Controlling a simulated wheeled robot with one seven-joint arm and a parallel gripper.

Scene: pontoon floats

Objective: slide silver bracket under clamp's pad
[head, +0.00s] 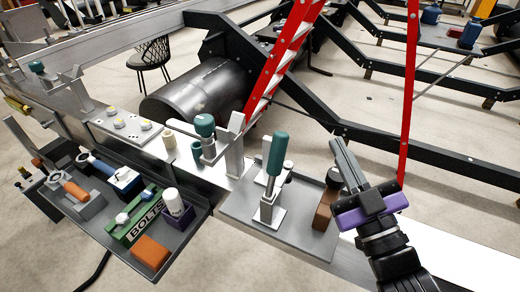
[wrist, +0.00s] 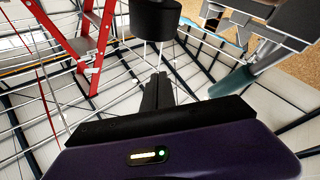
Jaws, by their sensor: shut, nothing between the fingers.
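A toggle clamp with a teal handle (head: 276,155) stands upright on a grey plate (head: 238,207). Its pad is too small to make out clearly. An upright silver-grey piece (head: 234,158), which looks like the bracket, stands on the bench left of this clamp, apart from it. I cannot be sure it is the bracket. My gripper (head: 338,145) is shut and empty, in the air to the right of the clamp, its fingers pointing up in the picture. Its closed fingers also show in the wrist view (wrist: 158,78), with a teal handle (wrist: 233,82) to their right.
A brown block (head: 325,207) is between the clamp and my gripper. A second teal-handled clamp (head: 204,130) stands farther left. A dark tray (head: 184,243) holds a green bolts box (head: 142,216) and an orange block (head: 151,252). A red ladder (head: 284,60) rises behind the bench.

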